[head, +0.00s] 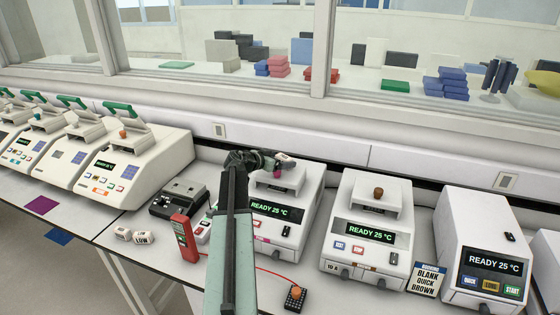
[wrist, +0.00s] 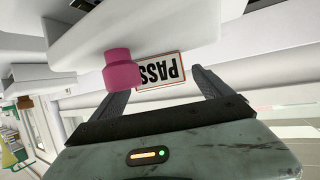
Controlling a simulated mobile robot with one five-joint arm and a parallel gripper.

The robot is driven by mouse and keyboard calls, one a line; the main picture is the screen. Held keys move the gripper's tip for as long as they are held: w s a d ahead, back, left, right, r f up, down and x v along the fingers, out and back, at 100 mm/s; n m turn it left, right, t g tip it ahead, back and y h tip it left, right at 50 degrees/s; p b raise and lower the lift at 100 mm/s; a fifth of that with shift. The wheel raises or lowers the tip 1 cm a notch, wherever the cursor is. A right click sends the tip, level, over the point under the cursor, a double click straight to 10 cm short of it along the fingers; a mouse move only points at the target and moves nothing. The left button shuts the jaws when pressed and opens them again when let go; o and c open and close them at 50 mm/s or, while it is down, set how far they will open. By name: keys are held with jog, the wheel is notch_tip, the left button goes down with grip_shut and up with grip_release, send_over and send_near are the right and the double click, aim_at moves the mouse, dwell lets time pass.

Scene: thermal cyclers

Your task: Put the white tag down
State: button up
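In the head view the tag (head: 284,157) shows small and pale at my gripper (head: 280,161), over the lid of a white thermal cycler (head: 297,205). The pink knob (head: 277,173) is just below. Whether the tag rests on the lid is unclear.
A red handheld device (head: 184,237), a dark grey box (head: 178,198) and small white blocks (head: 132,236) are left of my arm. A black block with an orange top (head: 296,297) lies in front.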

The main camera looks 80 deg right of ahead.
jog(key=shift+r, duration=0.1)
jog(key=shift+w+a+r+p, duration=0.1)
jog(key=shift+a+r+p, duration=0.05)
jog(key=shift+r+p, duration=0.15)
jog(key=p+v, duration=0.4)
jog(key=v, duration=0.7)
jog(key=shift+a, duration=0.25)
jog(key=shift+w, duration=0.1)
